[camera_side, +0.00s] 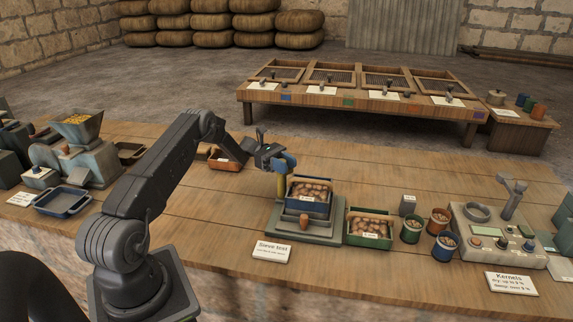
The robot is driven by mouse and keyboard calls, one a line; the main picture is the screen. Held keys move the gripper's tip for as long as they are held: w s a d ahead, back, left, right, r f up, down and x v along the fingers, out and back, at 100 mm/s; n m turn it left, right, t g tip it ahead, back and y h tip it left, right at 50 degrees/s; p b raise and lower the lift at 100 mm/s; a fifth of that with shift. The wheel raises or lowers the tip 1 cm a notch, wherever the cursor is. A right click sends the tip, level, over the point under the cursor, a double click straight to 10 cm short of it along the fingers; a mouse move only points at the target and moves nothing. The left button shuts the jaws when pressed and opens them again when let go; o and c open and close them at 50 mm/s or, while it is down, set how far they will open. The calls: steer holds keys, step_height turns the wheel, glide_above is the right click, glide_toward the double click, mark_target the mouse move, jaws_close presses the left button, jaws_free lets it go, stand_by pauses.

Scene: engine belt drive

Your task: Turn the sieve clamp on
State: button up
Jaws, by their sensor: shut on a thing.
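The sieve test stand (325,236) is a grey-green base near the middle of the bench, behind a card reading "Sieve test" (272,251). A blue sieve box (319,209) full of brown nuts sits on it. At its left back a yellow upright (282,187) rises, with a blue part at its top that I take to be the clamp (288,162). My gripper (279,163) is at this top, shut on what looks like the clamp. The fingertips are small and partly hidden, so the exact grip is unclear. An orange-brown knob (304,219) is at the stand's front.
A green crate of nuts (369,229) stands close right of the stand. Several cups of nuts and a grey kernel tester (497,235) stand farther right. A blue tray (62,202) and a mill (82,150) are left.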

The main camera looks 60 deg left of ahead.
steer(key=shift+s+m+g, duration=0.1)
steer(key=shift+m+g, duration=0.7)
steer(key=shift+g, duration=0.4)
steer(key=o, duration=0.9)
steer(key=shift+o, duration=0.2)
